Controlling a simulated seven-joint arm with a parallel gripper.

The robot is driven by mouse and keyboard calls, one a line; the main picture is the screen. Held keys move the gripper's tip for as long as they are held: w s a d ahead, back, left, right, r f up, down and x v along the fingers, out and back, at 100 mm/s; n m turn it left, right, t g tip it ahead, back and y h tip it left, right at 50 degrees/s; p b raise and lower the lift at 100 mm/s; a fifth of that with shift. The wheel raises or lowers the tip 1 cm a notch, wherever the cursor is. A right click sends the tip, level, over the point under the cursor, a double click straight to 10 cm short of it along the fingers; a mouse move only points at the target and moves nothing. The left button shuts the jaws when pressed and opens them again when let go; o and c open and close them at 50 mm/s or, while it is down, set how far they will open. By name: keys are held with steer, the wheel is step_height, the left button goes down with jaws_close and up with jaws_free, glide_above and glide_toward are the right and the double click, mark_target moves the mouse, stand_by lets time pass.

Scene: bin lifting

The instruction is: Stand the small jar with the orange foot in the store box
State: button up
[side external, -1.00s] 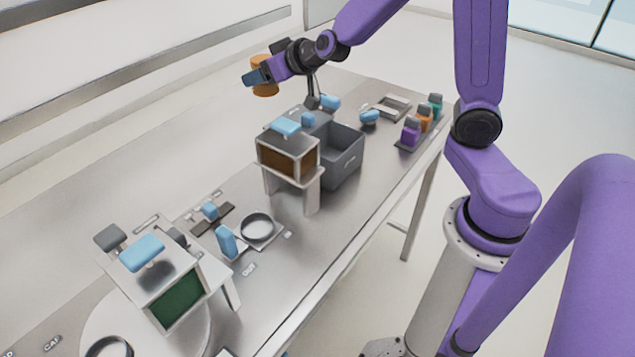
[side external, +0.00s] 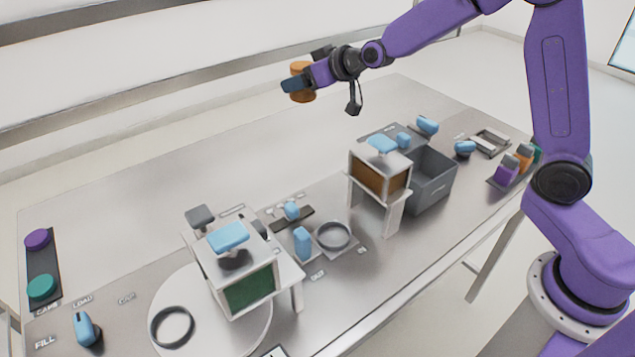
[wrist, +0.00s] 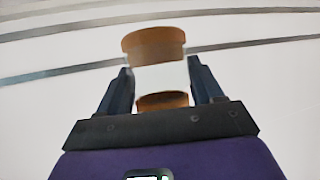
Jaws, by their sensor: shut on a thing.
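My gripper (side external: 298,86) is raised well above the back of the table, shut on a small jar (side external: 302,69). In the wrist view, the jar (wrist: 158,76) has a pale middle between two orange ends and sits between both fingers. The fingers hide part of it in the side view, where mostly orange shows. A dark grey open box (side external: 433,182) stands at the right of the table, apart from and below my gripper. Its label is too small to read, so I cannot tell whether it is the store box.
A stand with a brown front panel (side external: 380,178) adjoins the grey box. A stand with a green panel (side external: 250,290) is on a round plate at front left. Blue-handled pieces, a ring (side external: 333,235) and coloured blocks (side external: 507,170) lie about. The back of the table is clear.

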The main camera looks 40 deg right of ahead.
mark_target(291, 98)
steer(key=shift+n+g+y, duration=0.4)
steer(key=shift+n+y, duration=0.5)
steer(key=f, duration=0.1)
steer(key=w+a+f, duration=0.1)
steer(key=f, duration=0.1)
steer(key=a+f, duration=0.1)
steer(key=f, duration=0.1)
steer(key=shift+w, duration=0.35)
steer(key=shift+n+g+y, duration=0.4)
steer(key=shift+n+y, duration=0.4)
steer(key=shift+n, duration=0.1)
steer(key=f, duration=1.2)
steer(key=shift+a+f, duration=0.15)
steer(key=shift+a, duration=0.05)
steer(key=shift+w+f, duration=0.1)
steer(key=shift+f, duration=2.25)
steer(key=shift+f, duration=0.15)
steer(key=o, duration=1.1)
